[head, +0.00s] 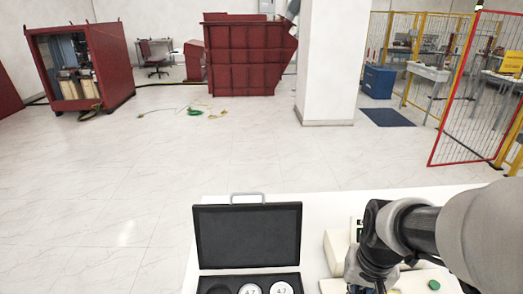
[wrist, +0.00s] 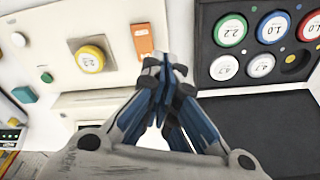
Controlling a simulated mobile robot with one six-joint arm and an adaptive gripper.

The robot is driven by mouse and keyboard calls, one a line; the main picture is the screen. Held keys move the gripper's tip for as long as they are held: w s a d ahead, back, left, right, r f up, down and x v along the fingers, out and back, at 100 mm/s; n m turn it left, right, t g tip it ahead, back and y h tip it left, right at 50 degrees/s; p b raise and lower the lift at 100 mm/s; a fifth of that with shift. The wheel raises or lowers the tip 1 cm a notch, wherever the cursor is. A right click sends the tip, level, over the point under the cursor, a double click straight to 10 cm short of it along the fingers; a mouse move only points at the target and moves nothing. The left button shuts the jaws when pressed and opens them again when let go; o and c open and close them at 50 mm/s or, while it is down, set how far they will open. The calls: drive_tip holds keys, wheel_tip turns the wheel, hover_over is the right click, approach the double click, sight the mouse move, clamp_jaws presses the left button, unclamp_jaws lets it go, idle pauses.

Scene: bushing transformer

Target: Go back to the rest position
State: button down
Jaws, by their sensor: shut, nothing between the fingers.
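My gripper (wrist: 165,85) is in the middle of the wrist view. Its blue and black fingers meet at the tips, with nothing between them. It hangs over a light panel (wrist: 115,62) that carries a yellow-ringed part marked 4.2 (wrist: 90,59), an orange switch (wrist: 139,38) and a green button (wrist: 47,77). In the head view my arm comes in from the right and hides most of this panel (head: 337,246); the fingertips are not clear there.
An open black case (head: 247,237) stands on the white table (head: 315,210), left of my arm. In the wrist view its tray (wrist: 215,103) holds several round labelled parts. Beyond are open floor, a white pillar (head: 328,65), red containers (head: 248,60) and a red-framed fence gate (head: 470,90).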

drive_tip(key=s+a+r+n+t, duration=0.1)
drive_tip(key=s+a+r, duration=0.2)
drive_tip(key=s+r, duration=0.1)
drive_tip(key=s+a+r+n+t+b, duration=0.1)
drive_tip(key=s+a+r+n+t, duration=0.1)
drive_tip(key=s+r, duration=0.3)
drive_tip(key=shift+s+a+n, duration=0.3)
drive_tip(key=shift+s+a, duration=0.35)
drive_tip(key=shift+s, duration=0.5)
